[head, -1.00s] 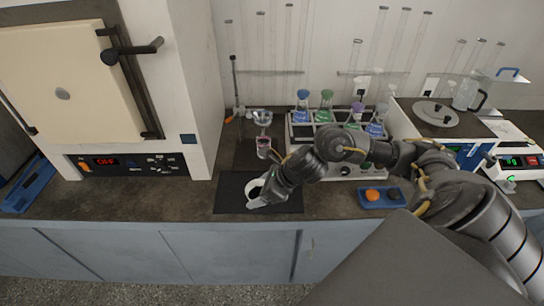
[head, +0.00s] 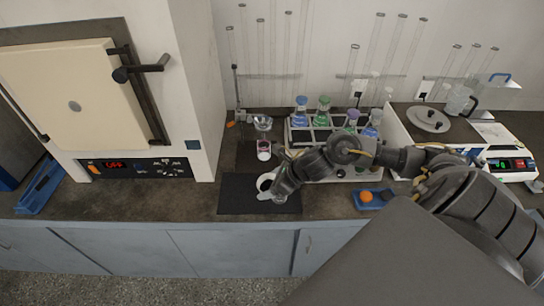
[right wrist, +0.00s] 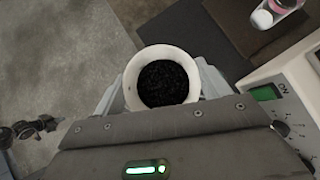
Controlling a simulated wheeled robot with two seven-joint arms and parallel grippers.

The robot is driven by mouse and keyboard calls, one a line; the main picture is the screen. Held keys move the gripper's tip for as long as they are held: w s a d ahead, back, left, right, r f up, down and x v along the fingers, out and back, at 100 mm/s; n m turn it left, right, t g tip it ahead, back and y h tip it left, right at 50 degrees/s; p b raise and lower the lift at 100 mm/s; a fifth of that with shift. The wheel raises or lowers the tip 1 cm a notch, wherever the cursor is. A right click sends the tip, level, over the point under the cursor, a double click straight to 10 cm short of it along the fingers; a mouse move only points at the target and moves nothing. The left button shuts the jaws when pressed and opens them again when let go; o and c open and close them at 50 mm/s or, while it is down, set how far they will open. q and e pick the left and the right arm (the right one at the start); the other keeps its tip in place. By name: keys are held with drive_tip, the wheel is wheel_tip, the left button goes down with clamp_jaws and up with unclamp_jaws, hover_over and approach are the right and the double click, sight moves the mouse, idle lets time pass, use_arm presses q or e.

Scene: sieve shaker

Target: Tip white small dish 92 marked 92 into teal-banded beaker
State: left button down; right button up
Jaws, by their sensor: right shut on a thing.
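My right gripper (head: 277,192) is shut on the white small dish (head: 264,182), above the black mat. In the right wrist view the dish (right wrist: 134,88) sits between the two fingers, with black granular material inside. No number can be read on it. A small clear beaker (head: 264,152) with pink-red in it stands behind the mat, below a funnel. A similar vessel shows at the top right of the right wrist view (right wrist: 272,14). I cannot make out a teal band. The dish is apart from the beaker. My left gripper is out of view.
The black mat (head: 235,199) lies at the front of the bench. A funnel (head: 262,122) hangs over the beaker. A rack with several coloured flasks (head: 301,110) stands right of it, a furnace (head: 70,90) left. A blue tray (head: 390,203) lies at front right.

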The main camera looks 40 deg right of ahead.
drive_tip(key=w+d+f+t+y+b, duration=0.2)
drive_tip(key=w+d+f+y+b, duration=0.1)
drive_tip(key=w+b, duration=0.3)
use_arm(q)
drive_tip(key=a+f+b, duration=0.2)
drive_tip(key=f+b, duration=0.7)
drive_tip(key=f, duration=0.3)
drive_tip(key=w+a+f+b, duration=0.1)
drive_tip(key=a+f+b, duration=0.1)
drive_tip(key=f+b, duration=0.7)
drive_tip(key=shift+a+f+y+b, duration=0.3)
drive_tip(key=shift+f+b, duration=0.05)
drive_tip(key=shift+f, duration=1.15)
use_arm(e)
drive_tip(key=shift+s+d+r+m+t+y, duration=0.3)
drive_tip(key=shift+d+m+t+y, duration=0.4)
drive_tip(key=shift+t+y, duration=0.8)
drive_tip(key=shift+s+d+r+m+t+y, duration=0.3)
drive_tip(key=shift+m+t+y, duration=0.75)
drive_tip(key=shift+t, duration=0.85)
drive_tip(key=shift+s+d+r+m+t+y, duration=0.3)
drive_tip(key=shift+d+m+t+y, duration=0.45)
drive_tip(key=shift+t+y, duration=0.75)
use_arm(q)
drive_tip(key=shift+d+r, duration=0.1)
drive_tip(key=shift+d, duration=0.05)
use_arm(e)
drive_tip(key=shift+a+h, duration=0.15)
drive_tip(key=shift+h, duration=0.1)
